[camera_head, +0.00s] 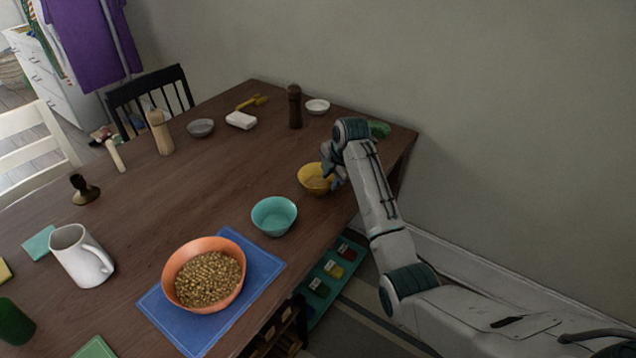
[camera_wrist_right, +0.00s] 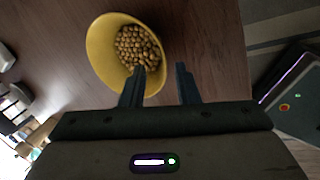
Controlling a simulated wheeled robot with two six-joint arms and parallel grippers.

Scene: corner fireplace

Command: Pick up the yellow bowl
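The yellow bowl (camera_head: 309,184) stands upright on the wooden table near its right edge, and small round tan pieces in it show in the right wrist view (camera_wrist_right: 98,50). My right gripper (camera_head: 333,170) is at the bowl's right side. In the right wrist view my right gripper (camera_wrist_right: 159,70) is open, its two fingers apart. The left finger's tip overlaps the bowl's rim near the contents; the right finger is outside the bowl. I cannot tell whether either finger touches it. My left gripper is not in view.
A teal bowl (camera_head: 274,231) and an orange bowl (camera_head: 175,264) on a blue mat (camera_head: 258,268) stand nearer. A dark pepper mill (camera_head: 294,107) and small white bowl (camera_head: 317,106) are behind. A white mug (camera_head: 76,258) is at left. The wall (camera_head: 500,130) is right of the table.

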